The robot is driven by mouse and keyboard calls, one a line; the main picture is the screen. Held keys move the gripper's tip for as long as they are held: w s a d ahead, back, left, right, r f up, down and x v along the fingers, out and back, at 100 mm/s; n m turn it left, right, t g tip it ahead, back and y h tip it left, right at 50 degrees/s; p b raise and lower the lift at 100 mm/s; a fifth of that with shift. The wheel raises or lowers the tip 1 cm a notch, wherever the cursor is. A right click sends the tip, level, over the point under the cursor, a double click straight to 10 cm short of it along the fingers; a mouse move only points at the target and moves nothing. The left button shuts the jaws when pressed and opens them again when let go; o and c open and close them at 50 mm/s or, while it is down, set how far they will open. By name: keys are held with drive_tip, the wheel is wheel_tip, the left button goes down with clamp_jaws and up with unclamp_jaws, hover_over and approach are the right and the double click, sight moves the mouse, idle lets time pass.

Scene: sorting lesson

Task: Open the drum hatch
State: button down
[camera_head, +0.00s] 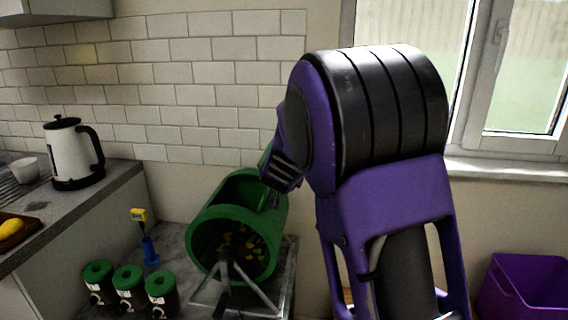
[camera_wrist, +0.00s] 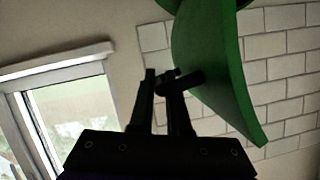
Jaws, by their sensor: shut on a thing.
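The green drum (camera_head: 207,217) lies on its side on a metal stand, with colourful bits inside its open front end. Its curved green hatch (camera_wrist: 212,65) fills the upper right of the wrist view and carries a dark handle (camera_wrist: 188,79). My gripper (camera_wrist: 165,78) is shut on that handle, with its two black fingers around it. In the head view my purple arm reaches to the drum's upper right side; the fingertips and handle are hidden there. The hatch looks raised, with an opening in the drum's top, but its exact angle is hard to tell.
Several dark canisters with green lids (camera_head: 130,278) stand left of the drum. A blue stand with a yellow top (camera_head: 148,245) is behind them. A kettle (camera_head: 72,153) stands on the left counter. A purple crate (camera_head: 525,287) is at lower right. A tiled wall is behind.

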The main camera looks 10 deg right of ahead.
drive_tip(key=shift+d+f, duration=0.15)
drive_tip(key=shift+d, duration=0.05)
idle(0.4)
drive_tip(key=c, duration=0.9)
unclamp_jaws()
drive_tip(key=shift+s, duration=0.1)
drive_tip(key=shift+s+a+r, duration=0.1)
drive_tip(key=shift+s+r, duration=0.1)
drive_tip(key=shift+r, duration=0.05)
drive_tip(key=shift+p+v, duration=4.1)
drive_tip(key=shift+v, duration=4.3)
drive_tip(key=shift+a+f, duration=0.1)
drive_tip(key=shift+f, duration=0.05)
